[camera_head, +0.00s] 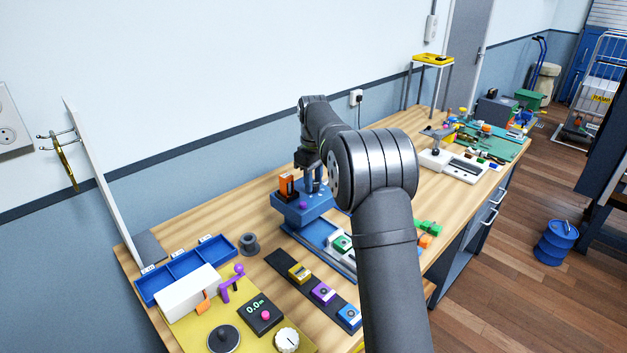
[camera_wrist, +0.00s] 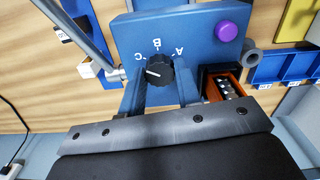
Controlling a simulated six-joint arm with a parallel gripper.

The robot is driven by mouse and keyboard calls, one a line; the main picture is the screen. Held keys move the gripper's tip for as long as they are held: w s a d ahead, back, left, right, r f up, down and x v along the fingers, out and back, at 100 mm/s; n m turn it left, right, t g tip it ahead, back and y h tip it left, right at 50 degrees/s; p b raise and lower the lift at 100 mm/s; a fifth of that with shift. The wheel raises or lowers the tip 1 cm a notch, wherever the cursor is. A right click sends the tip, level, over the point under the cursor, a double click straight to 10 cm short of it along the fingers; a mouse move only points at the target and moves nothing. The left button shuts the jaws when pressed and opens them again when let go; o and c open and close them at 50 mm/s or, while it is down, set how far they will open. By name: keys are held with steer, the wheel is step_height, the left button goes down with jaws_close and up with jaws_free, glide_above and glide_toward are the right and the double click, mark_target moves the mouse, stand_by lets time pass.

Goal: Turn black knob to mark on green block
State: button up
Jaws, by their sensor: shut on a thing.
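The black knob (camera_wrist: 160,70) sits on the blue panel (camera_wrist: 199,45) between my two fingers in the wrist view. My gripper (camera_wrist: 161,82) is shut on it. Its white pointer line points left, a little below the letter C. The letters C, B and A arc around its far side. In the head view my gripper (camera_head: 313,182) is over the blue box (camera_head: 300,213), and my arm hides the knob. A green block (camera_head: 341,243) with a pale top lies on a blue tray in front of the box; its mark is too small to read.
A purple button (camera_wrist: 227,31) and an orange-brown box (camera_wrist: 226,85) stand right of the knob. A dark strip (camera_head: 325,292) with yellow, purple and blue blocks lies in front. A blue compartment tray (camera_head: 187,269) is at the left. Other green pieces (camera_head: 428,227) lie right of my arm.

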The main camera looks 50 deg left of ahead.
mark_target(314, 183)
steer(key=shift+m, duration=0.3)
steer(key=m, duration=1.1)
steer(key=shift+m, duration=0.3)
stand_by(0.3)
steer(key=o, duration=1)
steer(key=shift+c, duration=0.2)
step_height(314, 183, up, 18)
steer(key=shift+f, duration=0.25)
steer(key=shift+f, duration=0.15)
